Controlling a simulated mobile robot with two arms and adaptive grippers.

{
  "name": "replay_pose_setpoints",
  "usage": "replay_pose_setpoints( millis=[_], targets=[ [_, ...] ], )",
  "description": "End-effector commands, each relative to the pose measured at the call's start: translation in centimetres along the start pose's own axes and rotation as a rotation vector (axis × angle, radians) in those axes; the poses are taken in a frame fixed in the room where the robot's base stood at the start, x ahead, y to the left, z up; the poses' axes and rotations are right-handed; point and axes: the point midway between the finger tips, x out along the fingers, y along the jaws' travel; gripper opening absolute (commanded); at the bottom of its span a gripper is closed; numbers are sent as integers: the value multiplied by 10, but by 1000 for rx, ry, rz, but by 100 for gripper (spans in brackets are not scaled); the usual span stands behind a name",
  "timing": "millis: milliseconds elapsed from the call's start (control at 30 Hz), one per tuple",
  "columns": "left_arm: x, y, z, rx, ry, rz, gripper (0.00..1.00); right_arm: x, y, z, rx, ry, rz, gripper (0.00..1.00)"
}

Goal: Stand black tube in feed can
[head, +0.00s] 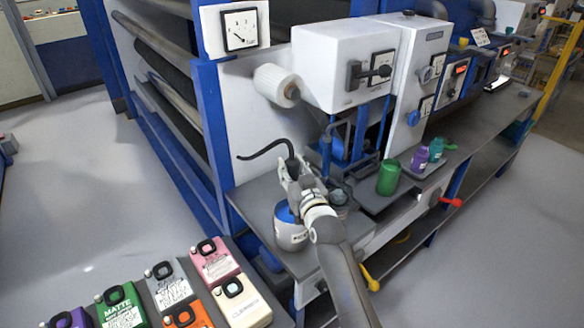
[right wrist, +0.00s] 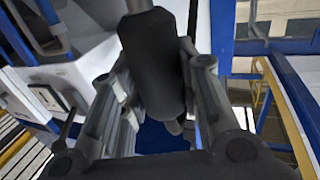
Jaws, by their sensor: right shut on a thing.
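The black tube (head: 266,150) is a thin curved hose that arches out to the left, with a thicker black part at its right end. My right gripper (head: 293,175) is shut on that thick part and holds it above the bench. In the right wrist view the thick black part (right wrist: 153,62) sits between the two fingers. The feed can (head: 291,238) is white with blue inside and a label; it stands on the bench just below my gripper, which partly covers its top. The tube's lower end is hidden, so I cannot tell if it is inside the can. My left gripper is not in view.
The white machine housing (head: 345,65) with a lever and a white roller (head: 276,86) rises behind. A green cup (head: 388,178) and a purple bottle (head: 420,158) stand to the right. Several coloured jugs, one pink (head: 214,262), stand on the lower left.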

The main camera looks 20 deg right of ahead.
Motion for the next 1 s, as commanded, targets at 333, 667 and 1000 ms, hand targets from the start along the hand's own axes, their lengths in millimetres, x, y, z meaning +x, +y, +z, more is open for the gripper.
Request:
replay_pose_setpoints(
  millis=[333, 667, 1000],
  targets=[
    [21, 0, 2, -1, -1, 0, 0, 0, 0, 30, -1, 3, 0, 6],
    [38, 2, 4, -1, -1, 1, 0, 0, 0, 56, -1, 3, 0, 6],
    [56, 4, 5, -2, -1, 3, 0, 0, 0, 83, 0, 3, 0, 6]
  ],
)
